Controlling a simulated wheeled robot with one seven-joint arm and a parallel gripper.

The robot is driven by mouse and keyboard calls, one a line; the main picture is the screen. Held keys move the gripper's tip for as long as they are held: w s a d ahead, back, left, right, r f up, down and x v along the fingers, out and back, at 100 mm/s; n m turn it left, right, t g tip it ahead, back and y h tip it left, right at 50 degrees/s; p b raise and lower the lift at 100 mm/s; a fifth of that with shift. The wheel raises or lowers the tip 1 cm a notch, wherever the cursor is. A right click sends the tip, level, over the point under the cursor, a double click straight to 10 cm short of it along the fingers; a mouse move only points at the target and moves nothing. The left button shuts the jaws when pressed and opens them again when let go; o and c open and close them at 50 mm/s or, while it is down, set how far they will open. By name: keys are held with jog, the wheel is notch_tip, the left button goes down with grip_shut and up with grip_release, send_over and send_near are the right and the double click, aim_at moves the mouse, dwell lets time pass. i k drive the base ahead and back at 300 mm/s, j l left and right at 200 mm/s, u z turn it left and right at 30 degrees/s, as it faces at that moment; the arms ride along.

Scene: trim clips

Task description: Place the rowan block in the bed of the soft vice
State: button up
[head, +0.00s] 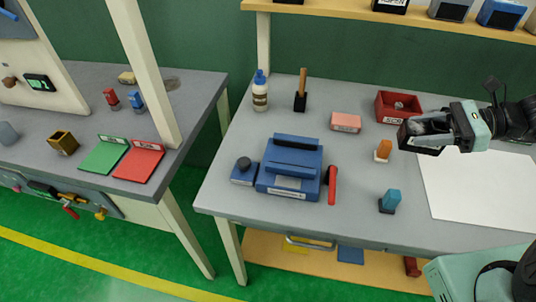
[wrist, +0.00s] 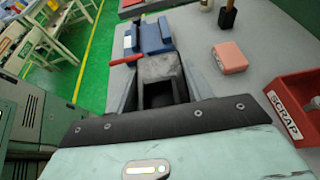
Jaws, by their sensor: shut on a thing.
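My gripper (head: 412,136) is above the right part of the bench, close to the red scrap box. In the wrist view its fingers are shut on a grey block (wrist: 158,68) with a mottled top and a darker recessed face. I can read no name on this block, so I cannot tell that it is the rowan block. The blue soft vice (head: 297,154) stands left of my gripper, with a pale bed plate (head: 288,183) at its front and a red handle (head: 332,185) on its right. The vice also shows beyond the block in the wrist view (wrist: 155,34).
A pink labelled block (head: 345,122) lies between the vice and the red scrap box (head: 385,105). An orange piece (head: 384,149) and a blue piece (head: 391,198) stand on small bases. A bottle (head: 260,95) stands behind the vice. A white sheet (head: 480,190) covers the right.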

aim_at(293, 159)
jog(key=i+j, duration=0.1)
jog(key=j, duration=0.6)
jog(key=i+j, duration=0.1)
jog(key=j, duration=0.55)
